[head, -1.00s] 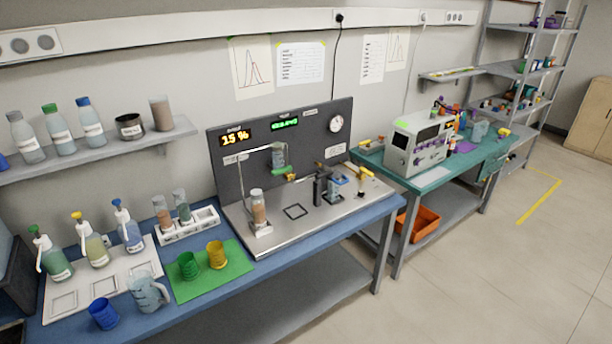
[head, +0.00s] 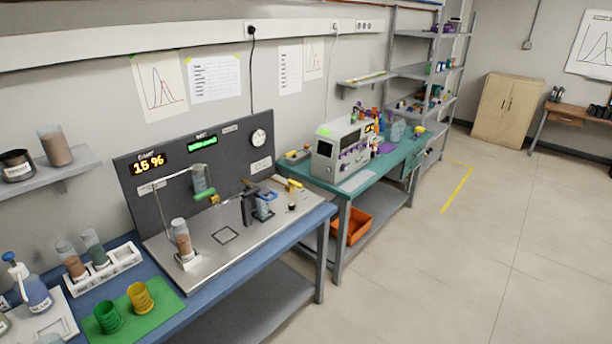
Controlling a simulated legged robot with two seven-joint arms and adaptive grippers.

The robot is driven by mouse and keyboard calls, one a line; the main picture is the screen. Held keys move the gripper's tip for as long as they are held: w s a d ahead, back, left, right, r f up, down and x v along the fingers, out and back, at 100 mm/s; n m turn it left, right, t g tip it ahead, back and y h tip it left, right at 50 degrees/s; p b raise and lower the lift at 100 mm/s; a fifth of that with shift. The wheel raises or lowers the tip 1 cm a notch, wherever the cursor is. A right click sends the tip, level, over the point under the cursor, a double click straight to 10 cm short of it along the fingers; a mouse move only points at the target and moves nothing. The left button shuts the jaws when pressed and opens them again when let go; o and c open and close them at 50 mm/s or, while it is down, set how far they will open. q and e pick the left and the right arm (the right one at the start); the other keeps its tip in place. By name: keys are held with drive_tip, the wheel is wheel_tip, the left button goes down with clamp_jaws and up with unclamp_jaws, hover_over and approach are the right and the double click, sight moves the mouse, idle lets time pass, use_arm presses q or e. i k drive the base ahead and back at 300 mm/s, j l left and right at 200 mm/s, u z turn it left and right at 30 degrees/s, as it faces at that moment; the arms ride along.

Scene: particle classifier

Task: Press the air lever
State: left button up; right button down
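The dark panel (head: 135,180) of a test station carries a yellow display reading 15 %, a green display (head: 202,144) and a round white gauge (head: 258,138). A yellow lever (head: 287,183) sits at the right end of its steel base plate (head: 240,250). A green-and-yellow handle (head: 207,196) sits below a hanging clear vessel (head: 200,178). I cannot tell from lettering which one is the air lever. A black block with a blue-topped part (head: 264,205) stands on the plate. Neither of my grippers is in view.
A jar of brown particles (head: 181,238) stands on the plate's left. Green and yellow cups (head: 140,298) sit on a green mat, beside a white rack (head: 110,272). A teal bench (head: 375,170) with a white instrument stands right. The floor (head: 430,270) in front is clear.

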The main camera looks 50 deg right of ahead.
sight(289, 182)
drive_tip(key=i+l, duration=0.15)
drive_tip(key=l, duration=0.35)
drive_tip(key=i+l+z, duration=0.1)
drive_tip(key=l, duration=0.4)
drive_tip(key=i+l, duration=0.2)
drive_tip(key=l, duration=0.25)
drive_tip(key=i+l, duration=0.15)
drive_tip(key=l, duration=0.35)
drive_tip(key=i+l+z, duration=0.1)
drive_tip(key=l, duration=0.35)
drive_tip(key=i+l, duration=0.25)
drive_tip(key=l, duration=0.25)
drive_tip(key=i+l+z, duration=0.1)
drive_tip(key=l, duration=0.35)
drive_tip(key=i+l, duration=0.3)
drive_tip(key=l, duration=0.15)
